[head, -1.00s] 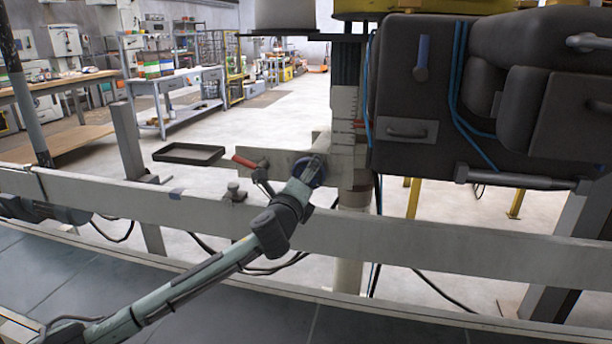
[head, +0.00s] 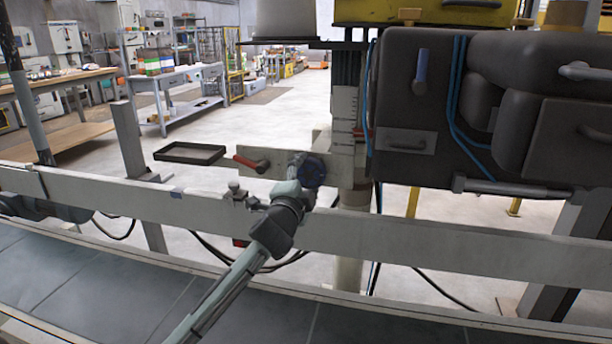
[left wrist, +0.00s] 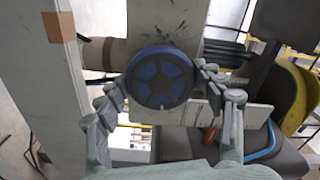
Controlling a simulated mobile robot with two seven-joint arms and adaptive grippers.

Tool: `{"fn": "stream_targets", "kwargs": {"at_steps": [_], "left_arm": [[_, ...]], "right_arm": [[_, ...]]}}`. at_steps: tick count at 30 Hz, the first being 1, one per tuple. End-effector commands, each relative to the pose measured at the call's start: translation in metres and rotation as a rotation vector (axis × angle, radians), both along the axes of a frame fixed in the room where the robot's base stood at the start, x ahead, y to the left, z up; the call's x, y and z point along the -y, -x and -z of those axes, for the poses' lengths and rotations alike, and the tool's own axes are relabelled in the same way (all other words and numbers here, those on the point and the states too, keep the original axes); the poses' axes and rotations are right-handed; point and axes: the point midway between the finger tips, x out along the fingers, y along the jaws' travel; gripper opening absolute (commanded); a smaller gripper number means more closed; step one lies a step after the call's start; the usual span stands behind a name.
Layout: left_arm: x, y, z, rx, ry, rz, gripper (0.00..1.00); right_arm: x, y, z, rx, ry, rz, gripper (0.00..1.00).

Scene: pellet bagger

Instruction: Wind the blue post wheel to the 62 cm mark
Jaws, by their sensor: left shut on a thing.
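The blue post wheel (head: 311,172) is a round dark-blue handwheel on a grey plate beside the post. In the left wrist view, the wheel (left wrist: 160,78) faces me, with several lighter blue patches around its hub. My left gripper (head: 298,184) is shut on the wheel, with one finger at each side of its rim in the left wrist view (left wrist: 162,88). The post carries a pale scale (head: 345,112) with a small red part beside it. The scale's numbers are too small to read. My right gripper is not in view.
A long grey rail (head: 420,239) crosses in front of the post. A red-handled lever (head: 245,161) and a shallow dark tray (head: 190,153) lie left of the wheel. A dark machine housing (head: 440,100) with blue hoses stands close on the right. Open floor lies behind.

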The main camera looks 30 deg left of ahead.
Motion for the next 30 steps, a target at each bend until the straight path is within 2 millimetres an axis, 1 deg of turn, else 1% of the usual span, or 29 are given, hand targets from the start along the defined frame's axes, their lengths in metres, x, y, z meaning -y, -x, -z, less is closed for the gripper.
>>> {"fn": "stream_targets", "kwargs": {"at_steps": [3,9,24,25,30], "left_arm": [[0.0000,0.0001,0.0009,0.012,0.055,-0.001,0.39],[-0.0001,0.0000,0.0012,0.025,0.106,-0.001,0.39],[-0.0001,-0.0001,0.0012,0.030,0.121,-0.001,0.39],[-0.0001,-0.0001,0.0012,0.030,0.121,-0.001,0.69],[0.0000,-0.0001,0.0009,0.030,0.120,-0.001,0.89]], "right_arm": [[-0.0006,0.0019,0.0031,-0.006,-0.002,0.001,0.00],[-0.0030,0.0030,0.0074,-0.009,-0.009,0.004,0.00],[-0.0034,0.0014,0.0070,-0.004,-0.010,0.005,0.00],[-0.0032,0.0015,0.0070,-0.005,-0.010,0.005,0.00],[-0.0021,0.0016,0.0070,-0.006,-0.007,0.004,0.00]]}}
